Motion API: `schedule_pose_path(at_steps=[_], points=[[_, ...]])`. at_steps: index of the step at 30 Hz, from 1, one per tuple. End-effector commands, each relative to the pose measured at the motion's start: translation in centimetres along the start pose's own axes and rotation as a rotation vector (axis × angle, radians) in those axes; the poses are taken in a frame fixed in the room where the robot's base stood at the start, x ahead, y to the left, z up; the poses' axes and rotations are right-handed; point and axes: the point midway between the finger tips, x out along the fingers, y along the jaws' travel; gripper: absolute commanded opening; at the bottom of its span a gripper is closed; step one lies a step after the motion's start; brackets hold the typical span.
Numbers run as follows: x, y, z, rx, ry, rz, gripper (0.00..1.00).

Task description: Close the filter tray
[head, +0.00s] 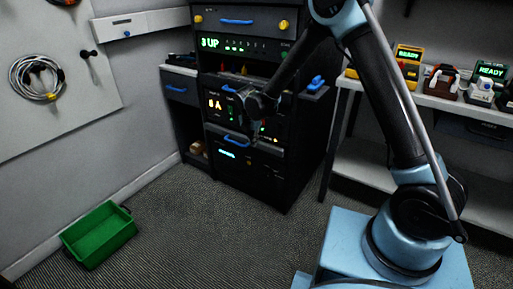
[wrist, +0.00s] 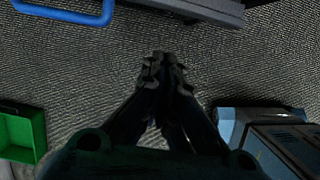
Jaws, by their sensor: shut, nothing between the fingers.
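The dark equipment rack (head: 285,165) stands at the centre of the head view, with several stacked units and blue handles. I cannot tell for sure which unit is the filter tray. The lowest front has a blue handle (head: 238,138) and a small lit display. My gripper (head: 254,138) hangs fingers-down in front of the rack's lower units and hides part of them. In the wrist view my gripper (wrist: 162,60) is shut and empty above the carpet. A blue handle (wrist: 65,12) and a dark unit edge (wrist: 205,10) lie ahead of the fingertips, apart from them.
A green bin (head: 98,235) sits on the carpet at left, also in the wrist view (wrist: 20,130). A white shelf (head: 440,103) with several devices stands at right. A cabinet with a blue handle (head: 177,88) adjoins the rack. Cable coils hang on the left board. The carpet between is clear.

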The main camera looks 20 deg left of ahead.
Motion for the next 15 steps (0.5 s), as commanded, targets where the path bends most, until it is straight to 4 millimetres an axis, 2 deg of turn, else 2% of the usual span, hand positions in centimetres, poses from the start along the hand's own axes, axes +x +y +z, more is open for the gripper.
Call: schedule_pose_path(at_steps=[3, 7, 8, 12, 15], points=[[-1.6, -0.1, 0.0, 0.000, 0.000, 0.000, 0.00], [-2.6, -0.1, 0.1, 0.002, 0.000, 0.000, 0.00], [-2.8, -0.1, 0.1, 0.002, 0.000, 0.000, 0.04], [-3.3, 0.1, 0.2, 0.044, 0.003, 0.010, 0.33], [-3.5, 0.7, 0.4, 0.153, 0.012, 0.038, 0.33]])
